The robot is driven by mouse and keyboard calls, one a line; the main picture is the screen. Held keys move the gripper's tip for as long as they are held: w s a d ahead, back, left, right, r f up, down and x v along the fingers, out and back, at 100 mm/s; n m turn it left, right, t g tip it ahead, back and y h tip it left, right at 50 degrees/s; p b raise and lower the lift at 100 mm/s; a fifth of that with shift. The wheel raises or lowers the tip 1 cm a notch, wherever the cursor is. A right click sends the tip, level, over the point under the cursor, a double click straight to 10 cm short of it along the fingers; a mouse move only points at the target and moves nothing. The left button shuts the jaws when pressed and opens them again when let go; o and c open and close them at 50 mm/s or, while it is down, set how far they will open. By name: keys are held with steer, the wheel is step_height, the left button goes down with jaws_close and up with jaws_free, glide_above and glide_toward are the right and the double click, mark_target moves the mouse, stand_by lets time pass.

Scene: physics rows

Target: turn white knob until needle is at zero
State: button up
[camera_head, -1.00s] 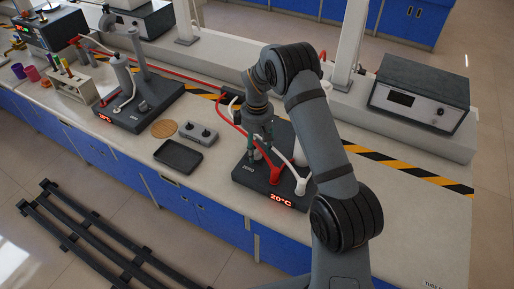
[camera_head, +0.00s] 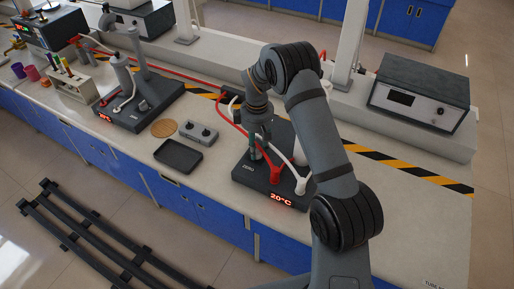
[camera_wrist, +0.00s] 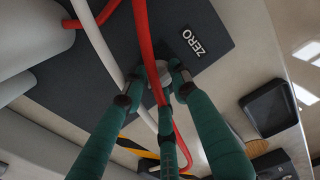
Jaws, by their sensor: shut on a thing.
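In the wrist view the white knob (camera_wrist: 161,74) sits on the dark base next to a "ZERO" label (camera_wrist: 193,42). The green fingers of my gripper (camera_wrist: 158,88) are closed around it, partly covering it. In the head view my gripper (camera_head: 258,150) points down at the dark base unit (camera_head: 240,177), which has a red "20°C" display (camera_head: 282,197). The knob is hidden there behind my fingers. I cannot make out a needle in either view.
A red hose (camera_head: 276,172) and a white hose (camera_head: 300,182) run close beside my gripper. Left of the base are a black tray (camera_head: 178,156), a small grey box (camera_head: 198,134) and a cork disc (camera_head: 163,128).

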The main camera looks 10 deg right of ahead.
mark_target(257, 150)
steer(key=shift+b, duration=0.3)
steer(key=m+b, duration=0.2)
steer(key=shift+f+m, duration=0.15)
steer(key=shift+m, duration=0.25)
steer(key=shift+m+b, duration=0.8)
steer(key=shift+m, duration=0.7)
steer(key=shift+c, duration=0.2)
steer(key=shift+r, duration=0.2)
steer(key=o, duration=1.1)
steer(key=shift+o, duration=0.4)
step_height(257, 150, up, 12)
